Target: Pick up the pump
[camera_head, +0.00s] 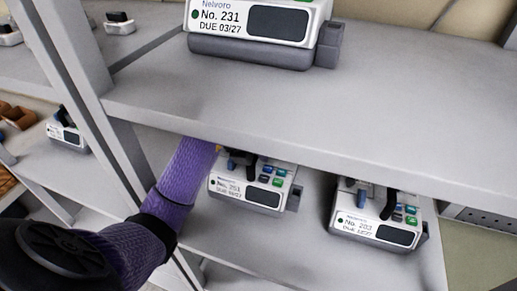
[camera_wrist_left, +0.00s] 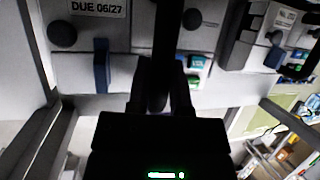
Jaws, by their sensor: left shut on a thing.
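A white and grey pump labelled No. 251 (camera_head: 245,192) sits on the lower shelf in the head view, with a dark handle and coloured buttons on top. My left arm reaches in under the upper shelf to it. The upper shelf's edge hides most of my left gripper there. In the left wrist view, my left gripper (camera_wrist_left: 163,98) is shut on the pump's black handle (camera_wrist_left: 166,40). The held pump's pale casing (camera_wrist_left: 120,72) shows behind, with a blue part and a label above it. I cannot tell whether the pump is lifted. My right gripper is not in view.
A second pump (camera_head: 375,223) stands to the right on the lower shelf (camera_head: 310,222). Pump No. 231 (camera_head: 250,28) stands on the upper shelf (camera_head: 300,115), close above my arm. A grey upright (camera_head: 70,55) stands left of my arm. More pumps (camera_head: 65,132) are farther left.

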